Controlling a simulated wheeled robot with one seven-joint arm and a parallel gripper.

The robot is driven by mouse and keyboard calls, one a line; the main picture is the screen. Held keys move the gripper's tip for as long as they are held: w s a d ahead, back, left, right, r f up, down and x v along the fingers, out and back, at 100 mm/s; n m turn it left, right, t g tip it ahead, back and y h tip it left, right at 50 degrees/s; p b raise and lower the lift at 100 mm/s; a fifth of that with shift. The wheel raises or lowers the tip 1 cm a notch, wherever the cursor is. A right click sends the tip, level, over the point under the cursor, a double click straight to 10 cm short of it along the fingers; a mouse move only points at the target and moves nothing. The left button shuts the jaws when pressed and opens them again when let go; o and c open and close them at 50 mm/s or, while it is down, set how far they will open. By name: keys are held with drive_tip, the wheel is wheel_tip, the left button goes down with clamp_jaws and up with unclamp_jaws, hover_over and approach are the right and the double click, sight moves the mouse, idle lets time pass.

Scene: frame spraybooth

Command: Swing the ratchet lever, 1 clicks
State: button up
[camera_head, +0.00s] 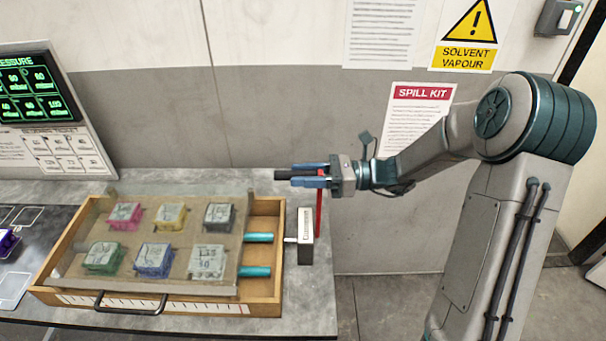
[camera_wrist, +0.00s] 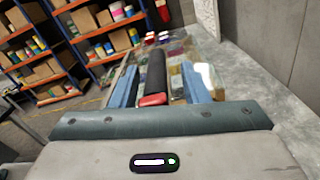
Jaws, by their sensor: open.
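The ratchet lever is a red bar (camera_head: 319,212) standing about upright beside a small grey-white housing (camera_head: 306,238) at the right end of the bench. A black grip (camera_head: 284,174) extends left from the top of the bar. In the wrist view the black grip (camera_wrist: 156,68) lies between my blue fingers, with its red end (camera_wrist: 153,100) nearest the palm. My gripper (camera_head: 305,175) points left at the lever top. It is open, with one finger on each side of the grip. In the wrist view my gripper (camera_wrist: 159,80) shows gaps between fingers and grip.
A wooden tray (camera_head: 262,297) left of the housing holds a board with several coloured blocks and two teal rods (camera_head: 256,271). A dark mat and a green-lit pressure screen (camera_head: 35,90) are at far left. The wall is behind the bench. Shelves (camera_wrist: 75,55) show in the wrist view.

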drive_tip(key=d+b, duration=0.2)
drive_tip(key=d, duration=1.1)
drive_tip(key=shift+w+d+b, duration=0.25)
drive_tip(key=shift+w+b, duration=0.05)
drive_tip(key=shift+w, duration=0.1)
